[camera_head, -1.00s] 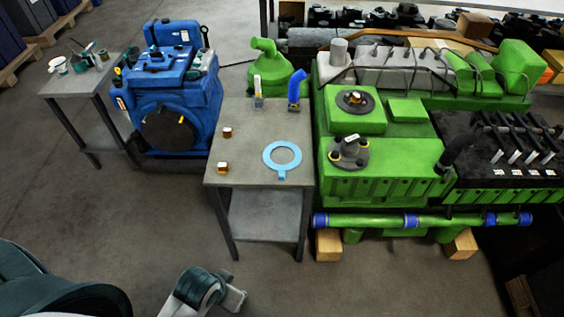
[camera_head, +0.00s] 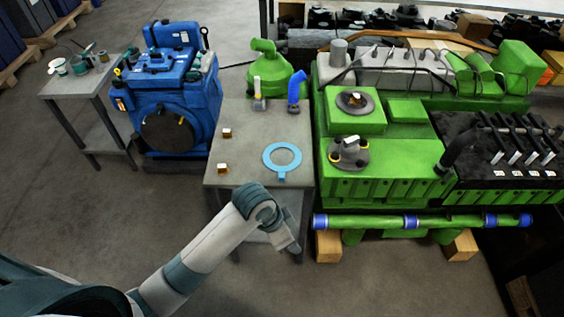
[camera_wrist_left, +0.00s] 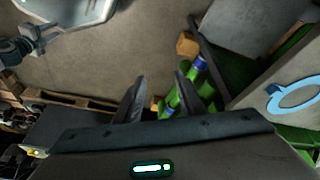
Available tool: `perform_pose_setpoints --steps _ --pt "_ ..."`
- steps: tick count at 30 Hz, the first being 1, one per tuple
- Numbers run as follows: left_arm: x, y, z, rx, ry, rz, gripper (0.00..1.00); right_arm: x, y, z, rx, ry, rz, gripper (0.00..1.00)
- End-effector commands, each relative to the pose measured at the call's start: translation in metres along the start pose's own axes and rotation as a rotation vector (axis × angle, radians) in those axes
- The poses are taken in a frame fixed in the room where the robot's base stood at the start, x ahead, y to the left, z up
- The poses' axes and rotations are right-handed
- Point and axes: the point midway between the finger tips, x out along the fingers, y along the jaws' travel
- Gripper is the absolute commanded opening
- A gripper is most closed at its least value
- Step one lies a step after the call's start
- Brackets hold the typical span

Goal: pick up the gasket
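The gasket (camera_head: 267,159) is a flat light-blue ring with a small tab at its near edge. It lies flat on the grey table (camera_head: 243,177), towards the right side, with nothing on it. In the left wrist view the gasket (camera_wrist_left: 274,104) shows at the right edge, partly cut off. My left gripper (camera_head: 290,243) is in front of the table's near edge, apart from the gasket. In the left wrist view my left gripper (camera_wrist_left: 158,98) has its two fingers spread with nothing between them. My right gripper is not seen in the head view.
A blue engine (camera_head: 170,100) stands left. Floor in front is clear.

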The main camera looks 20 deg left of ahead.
Motion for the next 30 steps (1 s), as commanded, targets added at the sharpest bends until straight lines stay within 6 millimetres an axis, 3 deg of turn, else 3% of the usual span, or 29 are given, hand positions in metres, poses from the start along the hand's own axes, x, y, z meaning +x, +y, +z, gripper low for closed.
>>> perform_pose_setpoints --steps 3,8,15,24,30 --pt "-0.004 -0.023 -0.030 0.108 -0.032 0.014 0.36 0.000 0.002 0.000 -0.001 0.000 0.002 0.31" --pt "-0.014 -0.055 -0.061 0.234 -0.090 0.031 0.36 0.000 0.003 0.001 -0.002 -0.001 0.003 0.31" --pt "-0.049 -0.115 -0.098 0.372 -0.196 0.035 0.36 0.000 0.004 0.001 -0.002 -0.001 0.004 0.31" --pt "-0.113 -0.189 -0.128 0.447 -0.313 0.029 0.36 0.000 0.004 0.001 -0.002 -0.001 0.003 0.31" --pt "-0.139 -0.211 -0.135 0.457 -0.343 0.029 0.36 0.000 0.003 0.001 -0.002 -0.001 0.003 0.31"
